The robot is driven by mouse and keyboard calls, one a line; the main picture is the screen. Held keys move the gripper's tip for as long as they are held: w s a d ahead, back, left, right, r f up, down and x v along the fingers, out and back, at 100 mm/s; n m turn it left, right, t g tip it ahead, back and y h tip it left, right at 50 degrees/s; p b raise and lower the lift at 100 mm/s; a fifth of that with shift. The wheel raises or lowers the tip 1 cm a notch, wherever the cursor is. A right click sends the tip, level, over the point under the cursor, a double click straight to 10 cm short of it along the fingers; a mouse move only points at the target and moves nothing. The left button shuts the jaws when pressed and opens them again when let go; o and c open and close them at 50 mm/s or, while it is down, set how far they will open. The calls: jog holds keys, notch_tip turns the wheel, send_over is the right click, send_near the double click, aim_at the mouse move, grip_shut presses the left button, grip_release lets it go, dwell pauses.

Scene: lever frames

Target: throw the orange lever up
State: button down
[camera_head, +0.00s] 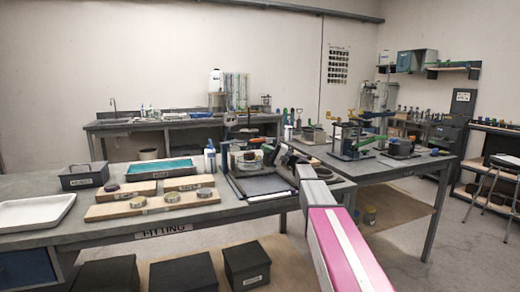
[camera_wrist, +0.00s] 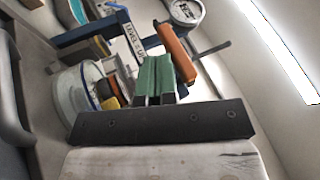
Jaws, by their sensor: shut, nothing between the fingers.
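The orange lever (camera_wrist: 176,52) shows in the wrist view as a thick orange grip, slanting from upper left to lower right, with a dark rod (camera_wrist: 212,50) near it. My gripper (camera_wrist: 155,62) has its green fingers shut with nothing between them. The fingers are just left of the grip and overlap its edge in the picture; I cannot tell whether they touch it. A blue frame (camera_wrist: 88,32) with a lettered label stands beside the lever.
A round dial gauge (camera_wrist: 187,11) is close above the lever in the wrist view. A pale round vessel (camera_wrist: 75,98) is at left. In the head view, wooden blocks with metal discs (camera_head: 150,203) and a white tray (camera_head: 36,212) occupy the bench left of my arm.

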jog(key=s+d, duration=0.1)
jog(key=d, duration=0.9)
jog(key=shift+s, duration=0.1)
